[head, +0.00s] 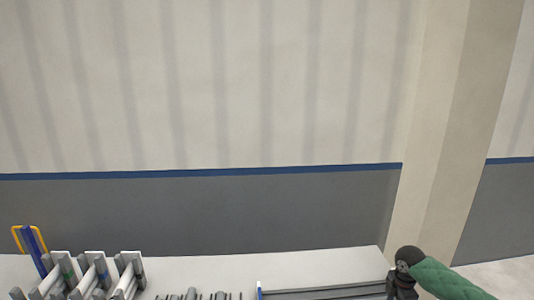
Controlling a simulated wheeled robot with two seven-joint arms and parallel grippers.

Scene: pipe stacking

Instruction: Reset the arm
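Part of my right arm (440,279), with a green cover and a black joint, shows at the bottom right corner in the head view. It reaches in over the right end of the white table, and its lower part is cut off by the bottom edge. My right gripper is not visible. My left arm and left gripper are out of view.
A white table (310,264) runs along the bottom. Grey racks with white tops (128,273) stand at its left, near a blue and yellow stand (33,246). Small grey pieces (192,294) and a long grey tray (325,292) lie further right. A pillar (445,120) and wall stand behind.

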